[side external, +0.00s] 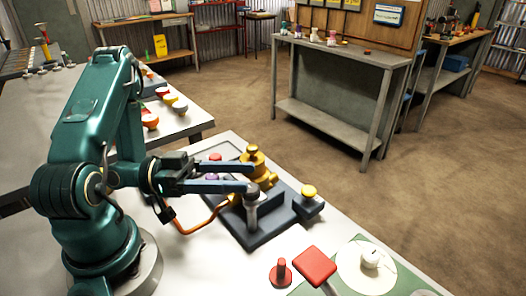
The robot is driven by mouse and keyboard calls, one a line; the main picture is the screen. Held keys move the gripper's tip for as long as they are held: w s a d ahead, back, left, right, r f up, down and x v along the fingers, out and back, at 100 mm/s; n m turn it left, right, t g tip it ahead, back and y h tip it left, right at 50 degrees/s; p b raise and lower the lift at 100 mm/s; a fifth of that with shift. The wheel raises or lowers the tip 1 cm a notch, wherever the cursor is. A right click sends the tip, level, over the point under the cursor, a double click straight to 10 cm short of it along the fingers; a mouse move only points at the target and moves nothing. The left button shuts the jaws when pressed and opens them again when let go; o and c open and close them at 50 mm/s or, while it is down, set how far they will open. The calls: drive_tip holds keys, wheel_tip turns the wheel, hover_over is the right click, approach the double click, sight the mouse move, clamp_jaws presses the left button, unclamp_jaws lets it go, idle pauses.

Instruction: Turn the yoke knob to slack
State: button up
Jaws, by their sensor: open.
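A brass fitting (256,155) with a round cap stands on a dark base plate (262,236) on the white bench. A grey post with a rounded head (252,208) stands in front of it. A yellow knob (308,191) sits on a dark block at the plate's right. I cannot tell which of these is the yoke knob. My gripper (252,178) is open, its two long blue fingers level and pointing right. The far finger crosses in front of the brass fitting; the near fingertip is at the grey post's head. Whether either touches is unclear. The fingers hide part of the brass.
An orange hose (205,226) curves beside the plate. A red peg (281,273), a red square block (314,265) and a white knobbed piece on a pale disc (371,258) lie to the front right. Red and purple caps sit behind my gripper. A grey workbench (340,62) stands beyond open floor.

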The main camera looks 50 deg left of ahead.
wheel_tip(320, 180, up, 4)
drive_tip(key=a+m+g+h, duration=0.1)
drive_tip(key=m+g+h, duration=0.1)
drive_tip(key=m+g, duration=0.1)
drive_tip(key=m, duration=0.2)
approach(260, 194)
drive_tip(key=shift+r+x, duration=0.45)
drive_tip(key=shift+x, duration=1.55)
drive_tip(key=shift+w+d+f+g, duration=0.1)
drive_tip(key=shift+f+g, duration=0.25)
drive_tip(key=shift+g, duration=0.15)
drive_tip(key=x, duration=0.7)
drive_tip(key=shift+w+d+r, duration=0.1)
clamp_jaws()
